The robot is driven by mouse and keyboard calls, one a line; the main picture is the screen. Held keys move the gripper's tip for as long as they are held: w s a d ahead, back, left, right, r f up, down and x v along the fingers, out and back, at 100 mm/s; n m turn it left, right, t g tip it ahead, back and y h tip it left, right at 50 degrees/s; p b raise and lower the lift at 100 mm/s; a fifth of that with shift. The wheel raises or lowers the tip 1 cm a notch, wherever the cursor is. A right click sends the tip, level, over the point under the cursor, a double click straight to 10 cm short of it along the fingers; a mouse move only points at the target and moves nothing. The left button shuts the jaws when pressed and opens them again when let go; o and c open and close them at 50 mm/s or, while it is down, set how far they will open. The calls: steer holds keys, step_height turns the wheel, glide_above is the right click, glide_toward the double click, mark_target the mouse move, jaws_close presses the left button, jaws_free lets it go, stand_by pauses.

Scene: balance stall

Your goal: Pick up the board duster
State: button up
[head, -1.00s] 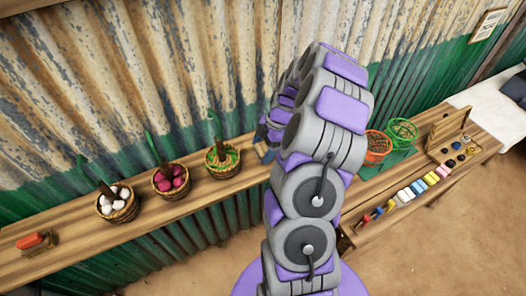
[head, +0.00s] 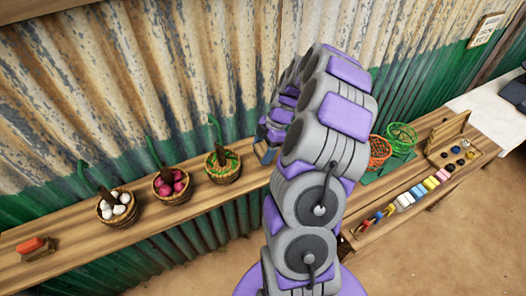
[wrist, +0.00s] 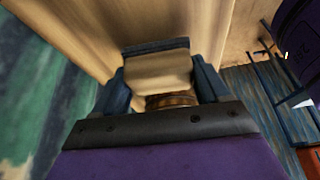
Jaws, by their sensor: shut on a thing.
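My gripper (wrist: 160,84) is shut on a pale beige block with a dark grey strip along its far edge, which looks like the board duster (wrist: 158,70). One blue finger stands on each side of it in the wrist view. A brown, rounded piece shows below the block, close to the palm; I cannot tell whether it is part of the duster. In the head view my gripper (head: 268,143) is at the wooden shelf beside the corrugated wall, mostly behind my arm. The duster cannot be made out there.
Right of my arm are orange (head: 379,152) and green (head: 401,138) wire baskets and a row of coloured blocks (head: 405,200).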

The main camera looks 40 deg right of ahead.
steer(key=s+a+r, duration=0.1)
steer(key=s+a, duration=0.1)
steer(key=s, duration=0.5)
steer(key=s+a+r+p, duration=0.1)
steer(key=s+a, duration=0.1)
steer(key=s, duration=0.6)
steer(key=shift+s+a+r, duration=0.15)
steer(key=shift+a+r, duration=0.15)
steer(key=shift+r, duration=0.1)
